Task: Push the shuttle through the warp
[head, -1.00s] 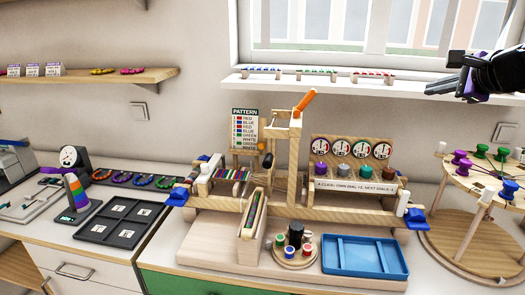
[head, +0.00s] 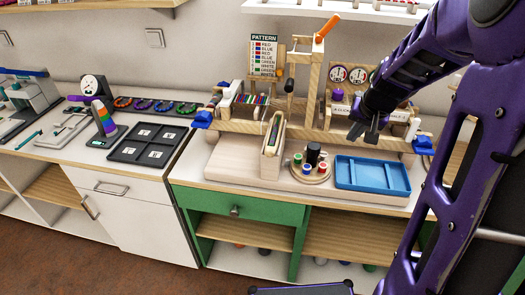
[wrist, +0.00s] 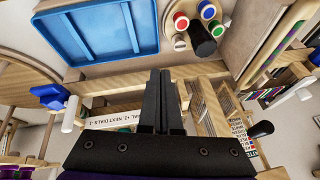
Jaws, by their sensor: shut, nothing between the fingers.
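The wooden bead loom (head: 300,126) stands on the bench with an orange-handled upright post (head: 326,28). Its coloured warp threads (head: 258,99) stretch at the left part of the frame. A narrow upright wooden piece (head: 270,146) with green strips in its slot stands in front of the loom, and also shows in the wrist view (wrist: 262,35). I cannot tell for sure which part is the shuttle. My gripper (head: 364,141) is shut and empty, pointing down over the loom's right part. Its closed fingers show in the wrist view (wrist: 163,76).
A blue tray (head: 372,187) and a round stand (head: 306,177) with several coloured spools and a dark cup lie in front of the loom. A pattern card (head: 264,56) stands behind it. A black compartment tray (head: 150,145) and a scale-like device (head: 105,118) are at left.

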